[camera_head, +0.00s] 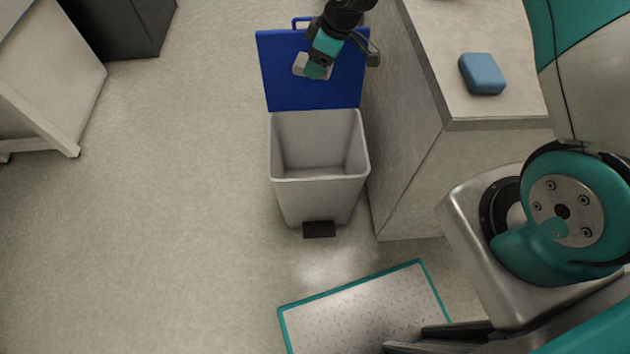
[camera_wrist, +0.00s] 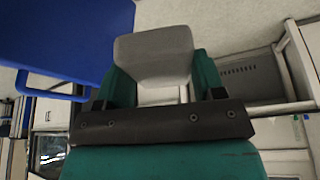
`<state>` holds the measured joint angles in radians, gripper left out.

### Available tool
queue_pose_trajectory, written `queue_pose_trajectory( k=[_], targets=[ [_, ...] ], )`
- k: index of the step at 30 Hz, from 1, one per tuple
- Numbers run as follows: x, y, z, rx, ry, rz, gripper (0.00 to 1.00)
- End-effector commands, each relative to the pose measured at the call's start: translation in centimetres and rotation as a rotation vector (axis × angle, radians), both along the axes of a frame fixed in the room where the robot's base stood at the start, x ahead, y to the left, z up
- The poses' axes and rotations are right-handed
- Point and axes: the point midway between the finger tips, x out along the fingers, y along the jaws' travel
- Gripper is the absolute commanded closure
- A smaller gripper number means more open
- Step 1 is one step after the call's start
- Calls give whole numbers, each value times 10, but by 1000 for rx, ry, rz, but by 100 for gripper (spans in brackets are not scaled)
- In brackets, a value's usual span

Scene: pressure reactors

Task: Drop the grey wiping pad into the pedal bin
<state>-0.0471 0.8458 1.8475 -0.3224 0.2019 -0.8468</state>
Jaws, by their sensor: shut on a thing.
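My gripper (camera_head: 316,69) is shut on the grey wiping pad (camera_head: 299,64), in front of the raised blue lid in the head view. In the wrist view the pad (camera_wrist: 155,55) sits between the two teal fingers of my gripper (camera_wrist: 155,85). The pedal bin (camera_head: 319,180) is a pale grey box with its blue lid (camera_head: 290,85) standing open and a black pedal at its front. Its inside looks empty. In the head picture the pad appears above and behind the bin's opening; its height cannot be told.
A grey counter (camera_head: 500,108) stands right of the bin, with a blue pad (camera_head: 482,73) on top. A teal-edged mat (camera_head: 365,310) lies on the floor in front. A white cabinet (camera_head: 50,75) and a dark box (camera_head: 120,25) stand at left. The floor between is clear.

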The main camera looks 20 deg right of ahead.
Motion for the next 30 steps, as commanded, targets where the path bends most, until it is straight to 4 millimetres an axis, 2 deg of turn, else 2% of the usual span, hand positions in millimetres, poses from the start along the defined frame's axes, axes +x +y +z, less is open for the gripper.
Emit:
queue_pose_trajectory(
  k=[1,3,9,12,15,25,30],
  targets=[
    [0,-4,-38,0,3,0,59],
    [1,-9,-66,0,2,-1,59],
    [3,-20,-135,1,1,-1,59],
    [3,-24,-158,1,-1,0,59],
    [3,-27,-171,1,-1,1,59],
    [3,-29,-191,1,-1,1,59],
    [3,-29,-212,1,-1,1,59]
  ],
)
